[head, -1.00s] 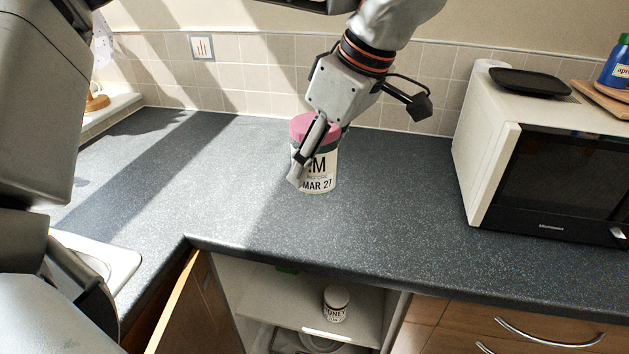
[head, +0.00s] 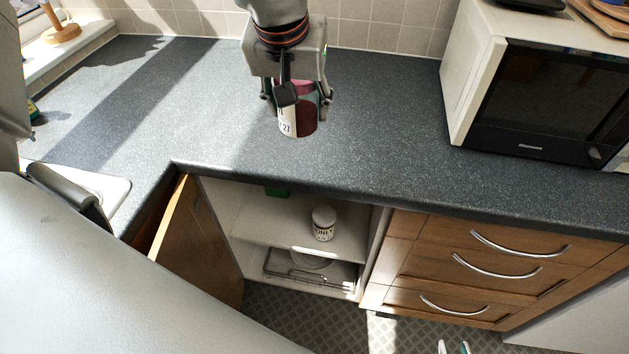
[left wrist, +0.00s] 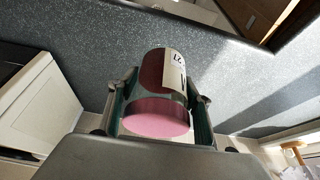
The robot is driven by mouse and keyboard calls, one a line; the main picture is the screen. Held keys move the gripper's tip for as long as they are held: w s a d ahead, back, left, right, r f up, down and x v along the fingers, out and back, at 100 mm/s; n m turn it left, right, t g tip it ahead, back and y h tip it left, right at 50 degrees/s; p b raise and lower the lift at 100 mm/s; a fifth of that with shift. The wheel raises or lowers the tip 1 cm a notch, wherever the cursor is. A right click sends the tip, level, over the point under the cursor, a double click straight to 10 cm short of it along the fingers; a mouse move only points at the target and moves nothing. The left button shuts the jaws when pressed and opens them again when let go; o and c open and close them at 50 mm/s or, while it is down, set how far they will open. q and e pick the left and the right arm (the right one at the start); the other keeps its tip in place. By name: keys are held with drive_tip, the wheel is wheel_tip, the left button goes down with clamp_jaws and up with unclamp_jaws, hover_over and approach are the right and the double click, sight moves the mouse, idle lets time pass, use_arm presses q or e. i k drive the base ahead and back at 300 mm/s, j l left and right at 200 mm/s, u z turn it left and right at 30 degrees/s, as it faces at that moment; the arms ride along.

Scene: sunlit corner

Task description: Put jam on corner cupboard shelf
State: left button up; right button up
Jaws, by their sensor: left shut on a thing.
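The jam jar (head: 304,122) has a pink lid, dark red contents and a white label with dark print. My left gripper (head: 298,98) is shut on it and holds it tilted over the worktop; the gap below is hard to judge. In the left wrist view the jar (left wrist: 160,118) sits between the fingers, pink lid towards the camera. The corner cupboard is open below the worktop, and its upper shelf (head: 275,232) shows. My right gripper (head: 453,348) shows only as two fingertips at the bottom edge, apart with nothing between them.
A white-lidded jar (head: 323,223) stands on the shelf, with a green item (head: 277,192) behind. A wire rack (head: 310,275) is below. The cupboard door (head: 195,240) stands open at left. The worktop edge (head: 300,184) overhangs the opening. A microwave (head: 540,100) is at right.

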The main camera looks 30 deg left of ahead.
sight(288, 227)
drive_tip(key=k+l, duration=0.1)
drive_tip(key=l, duration=0.7)
drive_tip(key=k+l, duration=0.15)
drive_tip(key=l, duration=0.25)
drive_tip(key=l+u, duration=0.1)
drive_tip(key=l, duration=0.3)
drive_tip(key=u, duration=1.05)
drive_tip(key=i, duration=0.4)
